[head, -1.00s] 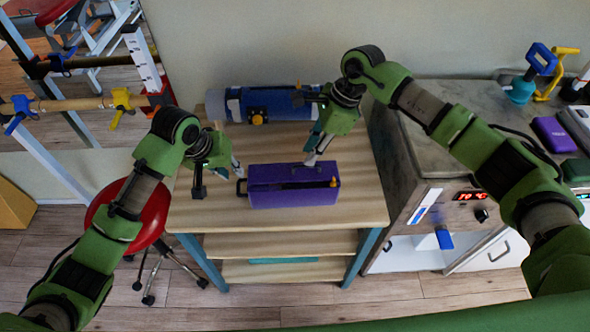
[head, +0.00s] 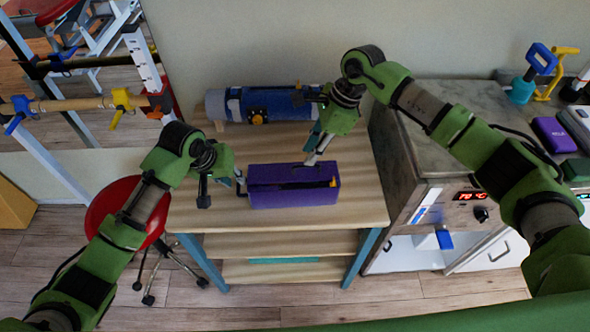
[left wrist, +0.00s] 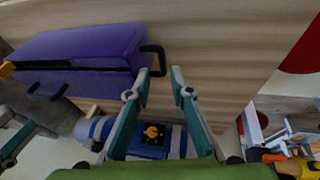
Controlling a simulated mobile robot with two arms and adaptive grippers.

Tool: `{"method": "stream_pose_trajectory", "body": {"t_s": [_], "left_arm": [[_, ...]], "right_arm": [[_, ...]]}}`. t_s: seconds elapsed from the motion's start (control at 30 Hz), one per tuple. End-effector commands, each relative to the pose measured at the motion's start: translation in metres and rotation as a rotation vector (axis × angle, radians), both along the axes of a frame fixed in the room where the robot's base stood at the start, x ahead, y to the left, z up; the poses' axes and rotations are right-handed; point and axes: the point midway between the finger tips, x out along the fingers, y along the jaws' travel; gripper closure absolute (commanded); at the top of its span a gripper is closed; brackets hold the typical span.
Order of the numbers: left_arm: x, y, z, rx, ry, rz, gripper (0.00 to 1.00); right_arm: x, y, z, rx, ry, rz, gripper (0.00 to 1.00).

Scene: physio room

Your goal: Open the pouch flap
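The purple pouch (head: 293,197) lies on the wooden table with a dark slit along its near upper edge and a small yellow-orange tab at its right end. Its flap (head: 280,172) forms the top, close above the slit. A black loop handle (left wrist: 160,60) sticks out at the pouch's left end. My left gripper (head: 239,182) is beside that end; in the left wrist view its fingers (left wrist: 161,74) are apart, with the loop at the tips. My right gripper (head: 310,161) points down at the pouch's back edge; its finger gap is too small to judge.
A blue and grey roll (head: 285,103) lies behind the pouch on the table (head: 355,205). A red stool (head: 112,205) stands at the left, and a cabinet with a lit display (head: 415,190) at the right. The table's front strip is clear.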

Motion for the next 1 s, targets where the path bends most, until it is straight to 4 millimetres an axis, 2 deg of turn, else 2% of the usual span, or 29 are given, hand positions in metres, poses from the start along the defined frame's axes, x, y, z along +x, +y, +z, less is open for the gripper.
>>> {"method": "stream_pose_trajectory", "body": {"t_s": [0.7,1.0], "left_arm": [[-0.001,0.000,-0.036,0.001,0.002,0.000,0.79],[0.000,0.000,-0.038,0.001,0.001,-0.001,0.79]], "right_arm": [[0.000,0.000,0.000,0.000,0.000,0.000,0.78],[0.000,0.000,0.000,0.000,0.000,0.000,0.78]]}}
